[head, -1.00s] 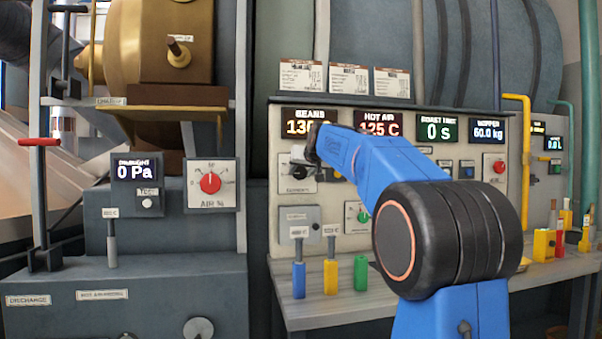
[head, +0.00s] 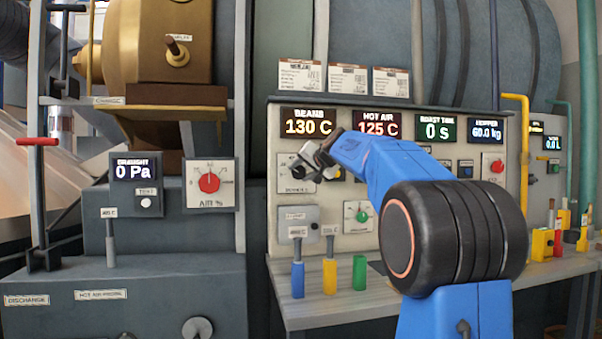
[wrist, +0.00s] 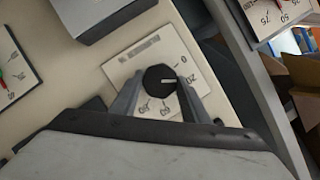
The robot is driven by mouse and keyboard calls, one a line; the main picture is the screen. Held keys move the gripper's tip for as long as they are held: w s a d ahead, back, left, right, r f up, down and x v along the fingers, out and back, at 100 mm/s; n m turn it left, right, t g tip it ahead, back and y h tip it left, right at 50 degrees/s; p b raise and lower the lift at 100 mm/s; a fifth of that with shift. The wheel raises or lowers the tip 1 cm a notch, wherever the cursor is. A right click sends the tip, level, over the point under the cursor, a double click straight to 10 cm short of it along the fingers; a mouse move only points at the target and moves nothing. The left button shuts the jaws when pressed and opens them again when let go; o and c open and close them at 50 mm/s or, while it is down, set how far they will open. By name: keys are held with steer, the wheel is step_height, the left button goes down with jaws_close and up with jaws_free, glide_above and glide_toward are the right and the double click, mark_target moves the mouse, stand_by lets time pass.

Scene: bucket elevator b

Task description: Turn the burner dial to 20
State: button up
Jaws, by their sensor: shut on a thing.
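The burner dial (wrist: 160,80) is a round black knob with a white pointer line on a white plate (wrist: 128,63), in the middle of the wrist view. Its pointer line points to the right, toward the printed 20. In the head view my gripper (head: 308,167) is at the left of the control panel, in front of the dial's plate (head: 285,187), and hides most of the knob.
The panel (head: 345,240) carries displays, including a 130 C beans display (head: 309,121), and a green dial (head: 357,212) below. A grey box (wrist: 100,12) stands out near the dial. Blue, yellow and green handles rise from the ledge (head: 345,312). A red AIR % dial (head: 209,182) is left.

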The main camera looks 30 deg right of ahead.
stand_by(0.3)
steer(key=o, duration=1.1)
steer(key=shift+c, duration=0.2)
steer(key=v, duration=1.7)
steer(key=shift+s, duration=0.15)
